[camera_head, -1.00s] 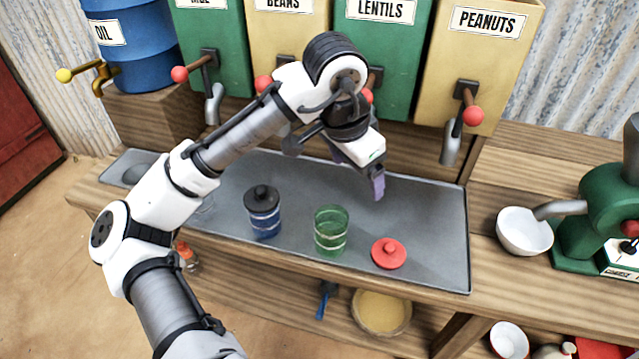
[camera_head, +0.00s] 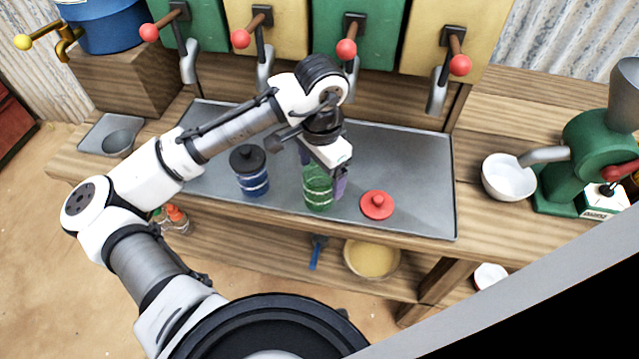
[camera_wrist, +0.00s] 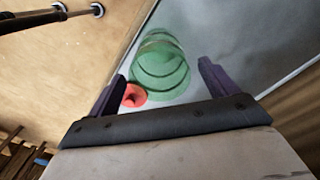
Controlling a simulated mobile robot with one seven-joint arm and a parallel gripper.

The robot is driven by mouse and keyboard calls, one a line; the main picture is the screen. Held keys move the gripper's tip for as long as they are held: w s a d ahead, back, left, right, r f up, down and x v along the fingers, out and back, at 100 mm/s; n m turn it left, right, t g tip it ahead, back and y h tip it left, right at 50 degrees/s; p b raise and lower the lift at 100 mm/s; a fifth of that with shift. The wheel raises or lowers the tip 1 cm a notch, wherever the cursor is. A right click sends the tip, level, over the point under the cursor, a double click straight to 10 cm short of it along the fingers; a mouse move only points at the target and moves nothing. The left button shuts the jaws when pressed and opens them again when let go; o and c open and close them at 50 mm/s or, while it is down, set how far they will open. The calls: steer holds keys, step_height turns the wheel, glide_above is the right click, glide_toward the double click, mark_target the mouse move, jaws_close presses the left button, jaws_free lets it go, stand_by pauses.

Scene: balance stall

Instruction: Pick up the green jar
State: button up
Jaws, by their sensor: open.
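The green jar (camera_head: 318,190) is clear green glass with no lid on it and stands upright on the grey metal tray (camera_head: 405,160). My gripper (camera_head: 323,178) is open at the jar, its purple fingers pointing down; in the head view it hides the jar's upper part. In the wrist view the jar (camera_wrist: 160,68) lies ahead of and between the two fingers (camera_wrist: 158,82). I cannot tell whether a finger touches it. A red lid with a knob (camera_head: 377,205) lies on the tray just right of the jar; it also shows in the wrist view (camera_wrist: 134,96).
A blue jar with a black lid (camera_head: 251,178) stands left of the green jar. Dispensers with red-knobbed levers (camera_head: 346,48) line the back. A white bowl (camera_head: 507,178) and a green grinder (camera_head: 590,150) stand at the right. The tray's right part is bare.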

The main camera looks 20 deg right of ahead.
steer(key=shift+a+f, duration=0.15)
steer(key=shift+f, duration=1.55)
steer(key=c, duration=1.2)
